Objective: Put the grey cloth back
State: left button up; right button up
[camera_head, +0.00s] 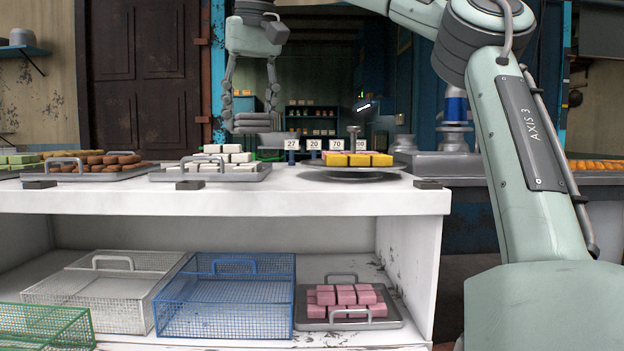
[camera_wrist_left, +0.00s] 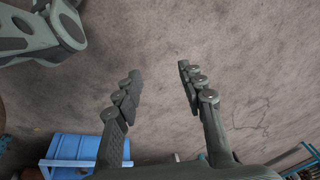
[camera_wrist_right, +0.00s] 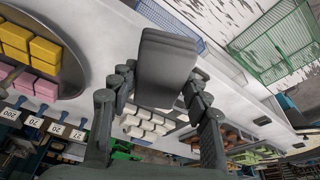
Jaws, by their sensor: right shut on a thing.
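The grey cloth is a thick folded pad held between the fingers of my right gripper (camera_head: 250,112). In the right wrist view the cloth (camera_wrist_right: 167,68) shows between the fingertips, over the white counter. In the head view the cloth (camera_head: 252,122) hangs above the counter's back part, over the tray of white blocks. My left gripper (camera_wrist_left: 158,80) is open and empty in the left wrist view, with bare floor beyond its fingers.
The white counter (camera_head: 330,202) bears a tray of brown pieces (camera_head: 90,170), a tray of white blocks (camera_head: 222,158) and a round plate with yellow blocks (camera_head: 360,159). Number signs (camera_head: 313,145) stand behind. Below are a blue basket (camera_head: 228,300) and pink blocks (camera_head: 340,295).

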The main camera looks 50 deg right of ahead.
send_over(298, 187)
jog(key=f, duration=0.6)
jog(key=shift+s+a, duration=0.3)
jog(key=shift+a, duration=0.05)
jog(key=shift+d+f, duration=0.15)
jog(key=shift+d, duration=0.05)
jog(key=shift+s+f, duration=0.1)
jog(key=shift+f, duration=1.9)
pick_arm(q)
jog(key=shift+s, duration=0.1)
jog(key=shift+s, duration=0.15)
pick_arm(e)
jog(key=o, duration=0.6)
jog(key=shift+f, duration=0.15)
pick_arm(q)
jog(key=shift+s+a+f, duration=0.1)
jog(key=shift+s+f, duration=0.1)
jog(key=shift+s, duration=0.25)
pick_arm(e)
jog(key=o, duration=0.4)
